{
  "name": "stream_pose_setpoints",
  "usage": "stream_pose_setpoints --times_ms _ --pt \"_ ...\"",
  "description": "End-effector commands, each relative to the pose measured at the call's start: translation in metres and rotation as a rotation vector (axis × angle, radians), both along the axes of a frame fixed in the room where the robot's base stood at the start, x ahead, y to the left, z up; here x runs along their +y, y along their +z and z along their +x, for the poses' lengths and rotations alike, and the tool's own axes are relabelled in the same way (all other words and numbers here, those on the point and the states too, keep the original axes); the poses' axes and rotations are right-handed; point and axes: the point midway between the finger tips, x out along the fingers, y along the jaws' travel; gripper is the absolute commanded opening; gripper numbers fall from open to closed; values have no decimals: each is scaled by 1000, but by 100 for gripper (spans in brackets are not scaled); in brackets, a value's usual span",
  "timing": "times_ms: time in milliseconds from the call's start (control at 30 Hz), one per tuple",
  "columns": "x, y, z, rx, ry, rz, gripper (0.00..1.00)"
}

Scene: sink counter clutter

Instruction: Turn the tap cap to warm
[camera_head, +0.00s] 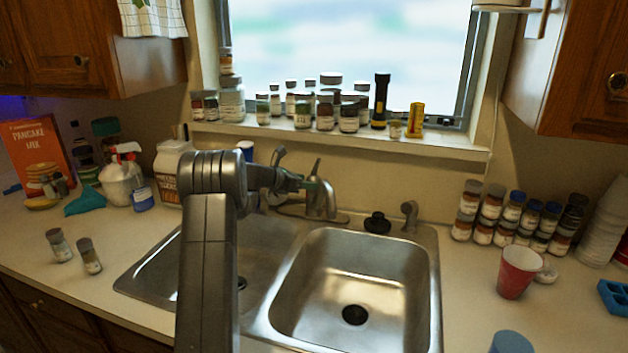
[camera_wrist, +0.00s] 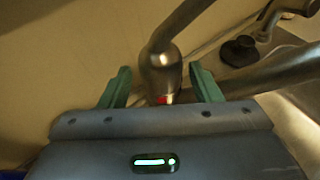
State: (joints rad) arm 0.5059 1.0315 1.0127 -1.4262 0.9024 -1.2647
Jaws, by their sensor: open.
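The metal tap (camera_head: 320,201) stands behind the double sink, with its thin handle pointing up. In the wrist view its rounded tap cap (camera_wrist: 161,76) bears a small red mark on its lower edge, and the handle (camera_wrist: 184,22) slants up to the right. My gripper (camera_head: 304,182) is at the tap's left side in the head view. In the wrist view my gripper (camera_wrist: 160,67) is open, with one green finger on each side of the cap. A gap shows at each finger. My gripper hides part of the tap's base.
The sink (camera_head: 350,285) lies in front of the tap. A black stopper (camera_head: 377,223) and a small sprayer (camera_head: 409,214) stand right of it. Several jars and a flashlight (camera_head: 380,101) crowd the sill behind. A white tub (camera_head: 172,172) and a spray bottle (camera_head: 121,180) stand left.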

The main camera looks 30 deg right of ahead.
Motion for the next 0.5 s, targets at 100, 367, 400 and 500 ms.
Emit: stream_pose_setpoints --times_ms 100,367,400,500 --pt "-19 -7 1 1 -2 0 57" --pt "-37 -15 2 0 -1 -1 57" --pt "-38 -15 2 -1 -1 -1 57" --pt "-38 -15 2 -1 0 -1 57"
